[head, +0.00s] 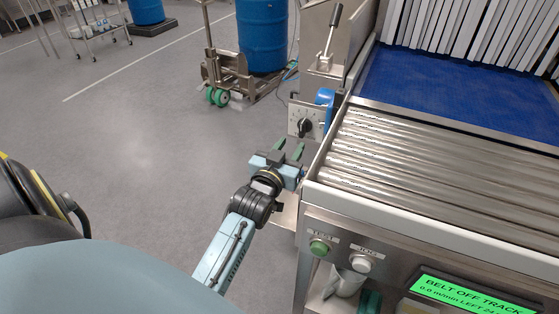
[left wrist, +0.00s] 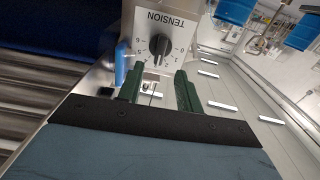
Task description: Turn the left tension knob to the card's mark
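The tension knob (head: 305,127) is a round black knob on a light square dial plate (head: 294,116) on the conveyor's near left side. In the left wrist view the knob (left wrist: 160,45) shows below the word TENSION, with numbers around it. My left gripper (head: 289,149) is just in front of the knob, its green fingers apart. In the left wrist view the open gripper (left wrist: 159,72) has nothing between its fingertips, and the knob lies beyond them, apart from both. I cannot make out a card with a mark. My right gripper is out of view.
The roller conveyor (head: 410,145) and its metal frame stand close to the right of the gripper. A blue part (head: 325,97) sits beside the dial, and a lever (head: 331,30) stands above. A pallet truck with a blue drum (head: 261,35) is behind.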

